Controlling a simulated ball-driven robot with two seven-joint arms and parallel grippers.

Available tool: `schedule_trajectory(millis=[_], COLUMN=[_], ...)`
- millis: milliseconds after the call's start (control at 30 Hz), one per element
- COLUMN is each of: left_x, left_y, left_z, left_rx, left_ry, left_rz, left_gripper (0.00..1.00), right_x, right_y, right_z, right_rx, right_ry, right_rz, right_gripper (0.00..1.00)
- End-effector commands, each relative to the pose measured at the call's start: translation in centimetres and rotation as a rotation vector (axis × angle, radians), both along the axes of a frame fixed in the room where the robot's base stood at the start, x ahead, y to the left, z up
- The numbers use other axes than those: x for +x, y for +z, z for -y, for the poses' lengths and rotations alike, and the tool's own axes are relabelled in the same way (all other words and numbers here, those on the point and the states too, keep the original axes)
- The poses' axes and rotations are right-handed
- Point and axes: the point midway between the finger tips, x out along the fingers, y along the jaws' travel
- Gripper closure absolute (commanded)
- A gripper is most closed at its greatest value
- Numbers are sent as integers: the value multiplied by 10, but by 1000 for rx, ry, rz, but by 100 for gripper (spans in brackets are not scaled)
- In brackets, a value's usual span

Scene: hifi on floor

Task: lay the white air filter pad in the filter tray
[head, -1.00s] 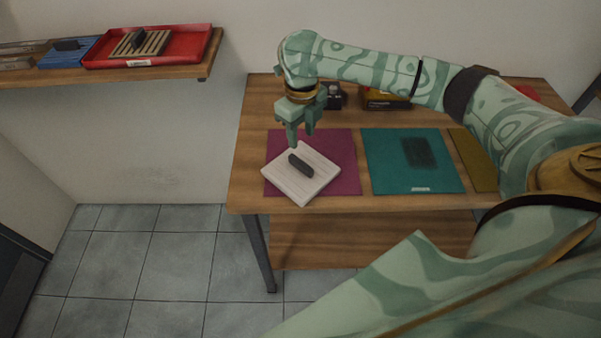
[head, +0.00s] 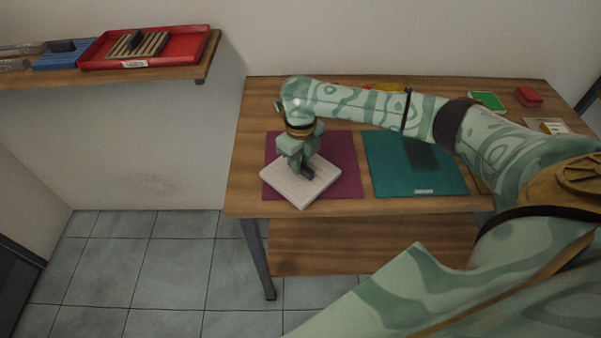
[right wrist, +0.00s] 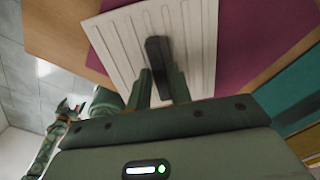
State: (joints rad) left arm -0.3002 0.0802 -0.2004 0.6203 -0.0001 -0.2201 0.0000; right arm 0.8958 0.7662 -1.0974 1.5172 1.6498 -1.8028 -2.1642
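The white air filter pad (head: 290,190) lies flat and turned at an angle on the purple mat (head: 345,180), overhanging its front left. It has grooves and a dark bar handle (head: 308,172), and fills the top of the right wrist view (right wrist: 115,40). My right gripper (head: 298,166) is down at the handle; its fingers (right wrist: 160,88) stand on either side of it. I cannot tell whether they touch it. A red tray (head: 195,50) on the shelf holds a slatted wooden piece with a dark handle. A patterned arm, likely my left, shows small in the right wrist view (right wrist: 62,115).
A teal mat (head: 400,170) lies right of the purple one on the wooden table (head: 245,190). A red block (head: 529,96) and a green card (head: 487,101) lie at the back right. A blue item (head: 65,57) sits beside the red tray on the wall shelf (head: 190,72).

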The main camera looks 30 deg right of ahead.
Motion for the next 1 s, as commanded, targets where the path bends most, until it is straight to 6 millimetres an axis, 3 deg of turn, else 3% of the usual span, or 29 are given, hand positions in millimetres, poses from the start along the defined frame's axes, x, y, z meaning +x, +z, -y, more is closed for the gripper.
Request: schedule_trajectory(millis=[33, 67, 367, 533, 700, 933, 1000], left_x=[0, 0, 0, 1, 2, 5, 6], left_y=[0, 0, 0, 4, 14, 40, 45], left_z=[0, 0, 0, 0, 0, 0, 0], left_rx=[0, 0, 0, -1, 0, 0, 0], left_ry=[0, 0, 0, 0, 0, 1, 1], left_rz=[0, 0, 0, 2, 5, 12, 13], left_gripper=[6, 6, 6, 6, 6, 6, 6], right_x=[0, 0, 0, 1, -1, -33, -48], right_y=[0, 0, 1, 11, 40, 98, 106], right_z=[0, 0, 0, 0, -2, -37, -52], right_rx=[0, 0, 0, 0, 1, 1, 1], right_ry=[0, 0, 0, 0, 2, 5, 8], right_rz=[0, 0, 1, 3, 3, 6, 2], right_gripper=[93, 100, 100, 100, 100, 100, 100])
